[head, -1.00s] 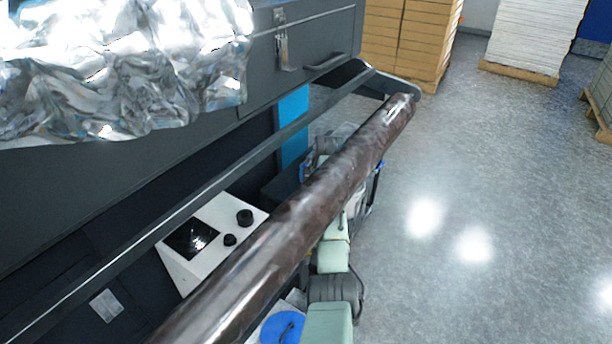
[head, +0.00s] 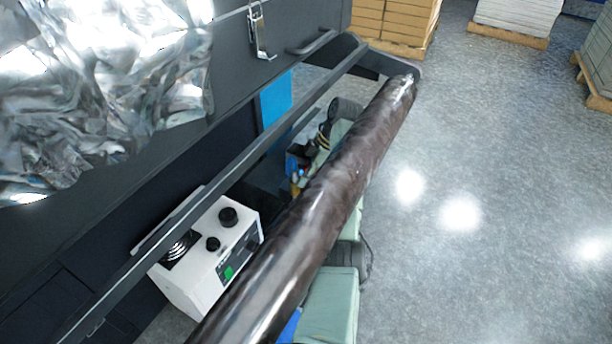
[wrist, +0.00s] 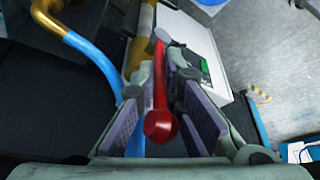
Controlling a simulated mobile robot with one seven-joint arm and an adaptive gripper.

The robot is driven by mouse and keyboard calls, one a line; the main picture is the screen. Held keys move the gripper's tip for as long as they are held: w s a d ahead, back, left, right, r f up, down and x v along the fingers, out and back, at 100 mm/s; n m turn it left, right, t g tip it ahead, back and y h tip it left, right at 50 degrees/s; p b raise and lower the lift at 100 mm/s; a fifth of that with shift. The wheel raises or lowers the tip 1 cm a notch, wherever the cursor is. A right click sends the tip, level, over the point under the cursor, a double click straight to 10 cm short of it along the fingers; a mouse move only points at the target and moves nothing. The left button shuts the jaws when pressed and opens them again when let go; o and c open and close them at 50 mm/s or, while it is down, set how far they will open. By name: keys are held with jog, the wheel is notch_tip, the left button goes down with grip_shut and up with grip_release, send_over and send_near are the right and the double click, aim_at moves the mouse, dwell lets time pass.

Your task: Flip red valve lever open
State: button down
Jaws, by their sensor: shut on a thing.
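The red valve lever (wrist: 160,115) shows in the wrist view, with its rounded red end towards me and its shaft running away to a grey pivot. My gripper (wrist: 163,85) is shut on the lever, its purple-padded fingers on either side of it. A brass-coloured pipe (wrist: 141,45) stands just beyond and left of the lever, and a blue hose or pipe (wrist: 95,55) curves down on the left. In the head view the lever cannot be made out; my arm is partly hidden beneath a long dark roll.
The long dark roll (head: 325,205) crosses above my arm. A white control box (head: 215,250) with black knobs stands left of it, by the dark machine (head: 150,170). Silver film (head: 100,90) lies at the upper left. Open floor (head: 490,260) is on the right.

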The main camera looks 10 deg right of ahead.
dwell(0.3)
jog(key=c, duration=1.7)
grip_release()
jog(key=shift+f, duration=0.1)
